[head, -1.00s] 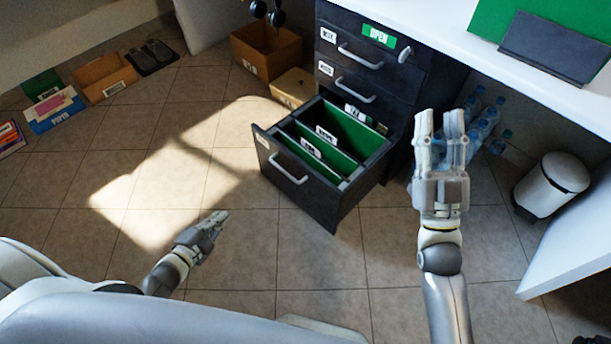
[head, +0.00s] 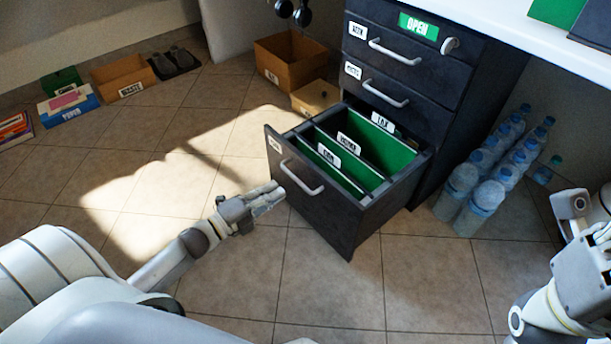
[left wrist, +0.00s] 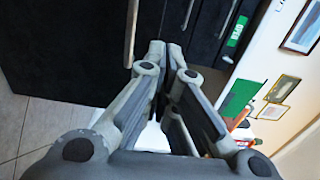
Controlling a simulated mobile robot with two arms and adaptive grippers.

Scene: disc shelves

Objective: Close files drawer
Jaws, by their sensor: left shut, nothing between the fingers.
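The files drawer (head: 325,205) is the bottom drawer of a dark cabinet (head: 460,110). It is pulled out and holds green hanging folders (head: 385,150) with white labels. Its pale handle (head: 302,178) is on the front panel. My left gripper (head: 272,194) is shut and empty, with its fingertips close to the left part of the drawer front; I cannot tell whether they touch. In the left wrist view the shut fingers (left wrist: 168,60) point at dark cabinet fronts with a pale handle. My right arm is at the right edge of the head view, and its fingers are not visible.
Water bottles (head: 490,180) stand on the floor right of the cabinet. Cardboard boxes (head: 290,62) stand behind the drawer on the left. More boxes (head: 125,78) line the far left wall. The tiled floor before the drawer is clear.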

